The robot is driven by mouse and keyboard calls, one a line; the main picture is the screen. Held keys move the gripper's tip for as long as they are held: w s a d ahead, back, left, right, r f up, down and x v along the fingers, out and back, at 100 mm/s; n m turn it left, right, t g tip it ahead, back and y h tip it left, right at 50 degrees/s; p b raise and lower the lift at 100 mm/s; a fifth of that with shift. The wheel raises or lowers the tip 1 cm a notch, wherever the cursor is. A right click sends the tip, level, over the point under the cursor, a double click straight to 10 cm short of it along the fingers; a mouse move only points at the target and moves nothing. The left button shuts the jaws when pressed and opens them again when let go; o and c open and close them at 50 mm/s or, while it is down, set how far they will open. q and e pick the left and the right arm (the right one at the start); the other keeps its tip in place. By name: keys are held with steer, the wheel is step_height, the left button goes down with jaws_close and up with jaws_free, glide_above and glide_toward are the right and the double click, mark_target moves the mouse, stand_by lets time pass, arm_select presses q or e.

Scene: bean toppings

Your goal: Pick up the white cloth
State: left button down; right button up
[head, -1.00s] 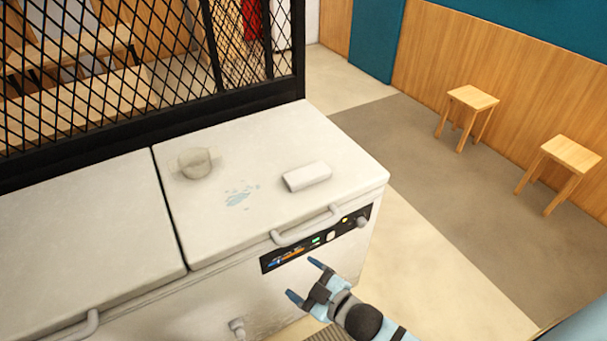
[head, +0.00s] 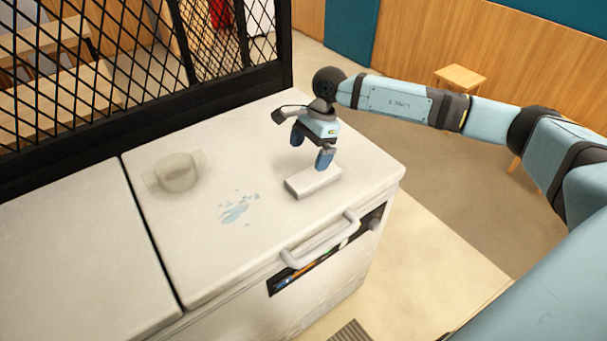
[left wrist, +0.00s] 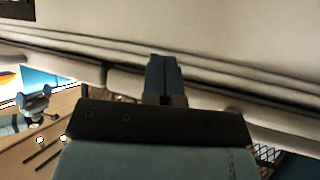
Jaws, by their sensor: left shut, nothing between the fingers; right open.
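The white cloth (head: 313,182) is a small folded block lying flat on the right lid of the white chest freezer (head: 200,255). My right gripper (head: 311,148) is open and points down just above the cloth, with one finger over its back edge. I cannot tell whether that finger touches the cloth. My left gripper is out of the head view. In the left wrist view my left gripper (left wrist: 163,78) is shut and empty, in front of a pale ridged surface.
A blue spill (head: 236,210) lies left of the cloth. A lid handle (head: 320,240) runs along the front edge. A black mesh screen (head: 130,75) rises behind. A wooden stool (head: 461,75) stands beyond.

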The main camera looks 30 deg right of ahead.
steer(key=r+h, duration=0.1)
steer(key=h, duration=0.1)
glide_above(314, 174)
steer(key=d, duration=0.2)
steer(key=f, duration=0.2)
steer(key=a+f, duration=0.1)
steer(key=f, duration=0.4)
steer(key=shift+s+a+f+p, duration=0.15)
steer(key=shift+a+f+p, duration=0.1)
steer(key=shift+f+p, duration=0.15)
steer(key=shift+w+a+f+p, duration=0.15)
steer(key=shift+f+p, duration=0.15)
steer(key=shift+f, duration=1.05)
steer(key=shift+w+a+f+p, duration=0.15)
steer(key=shift+f+p, duration=0.1)
steer(key=shift+f, duration=1.05)
arm_select(q)
steer(key=shift+w+a+r, duration=0.1)
steer(key=shift+w+r, duration=0.25)
steer(key=shift+r, duration=0.5)
arm_select(e)
steer(key=shift+s, duration=0.1)
steer(key=c, duration=0.9)
